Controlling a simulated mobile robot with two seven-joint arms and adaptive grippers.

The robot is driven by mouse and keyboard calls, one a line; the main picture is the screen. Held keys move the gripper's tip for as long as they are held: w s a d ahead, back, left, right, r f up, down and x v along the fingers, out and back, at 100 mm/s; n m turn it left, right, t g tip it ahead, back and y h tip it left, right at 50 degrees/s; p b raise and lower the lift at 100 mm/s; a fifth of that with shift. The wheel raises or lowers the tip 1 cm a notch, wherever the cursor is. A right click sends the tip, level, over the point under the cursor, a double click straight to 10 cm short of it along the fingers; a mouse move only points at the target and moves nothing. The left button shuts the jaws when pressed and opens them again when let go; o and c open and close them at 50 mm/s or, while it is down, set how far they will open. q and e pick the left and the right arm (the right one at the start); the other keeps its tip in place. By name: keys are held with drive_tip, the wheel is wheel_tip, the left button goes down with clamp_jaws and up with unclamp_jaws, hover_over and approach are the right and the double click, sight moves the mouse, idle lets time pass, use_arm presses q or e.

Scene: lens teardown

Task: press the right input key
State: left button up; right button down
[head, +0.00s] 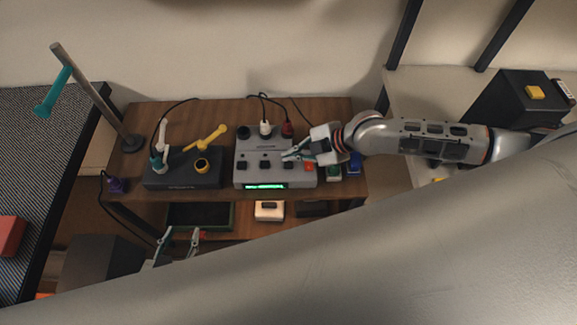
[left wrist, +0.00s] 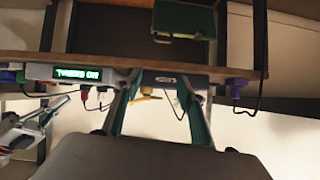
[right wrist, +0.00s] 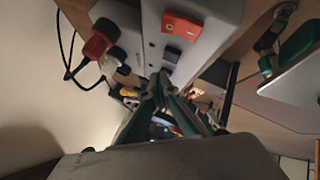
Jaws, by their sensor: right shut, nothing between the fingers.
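A grey control box (head: 246,178) stands on the wooden bench, with a row of dark keys on top and a lit green display (head: 265,186). The rightmost dark key (head: 288,165) sits left of a red-orange key (head: 309,167); I take it as the right input key, but its label is unreadable. My right gripper (head: 287,156) is shut and empty, its tips low over the box top near that key. In the right wrist view the tips hide part of the dark keys, so contact cannot be told. My left gripper (head: 180,236) is open and empty in front of the bench.
Black, white and red plugs (head: 288,130) with cables stand along the box's back. A dark unit (head: 183,180) with a yellow-ringed socket is to the left. Green and blue blocks (head: 354,162) lie to the right.

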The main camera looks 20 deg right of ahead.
drive_tip(key=shift+f, duration=0.6)
use_arm(q)
drive_tip(key=shift+s+a+f, duration=0.15)
drive_tip(key=shift+a+f, duration=0.05)
drive_tip(key=shift+f, duration=0.3)
drive_tip(key=shift+s+a+f, duration=0.15)
drive_tip(key=shift+a+f, duration=0.05)
drive_tip(key=shift+f, duration=0.3)
drive_tip(key=shift+w+r, duration=0.1)
drive_tip(key=shift+r, duration=0.15)
drive_tip(key=shift+f+b, duration=0.2)
drive_tip(key=shift+b, duration=0.1)
use_arm(e)
drive_tip(key=shift+f, duration=0.2)
drive_tip(key=shift+f, duration=0.3)
use_arm(q)
drive_tip(key=shift+f, duration=0.15)
use_arm(e)
drive_tip(key=shift+f, duration=0.4)
drive_tip(key=shift+r, duration=0.1)
use_arm(q)
drive_tip(key=shift+r+p, duration=0.7)
drive_tip(key=shift+r, duration=0.25)
use_arm(e)
drive_tip(key=shift+r, duration=0.75)
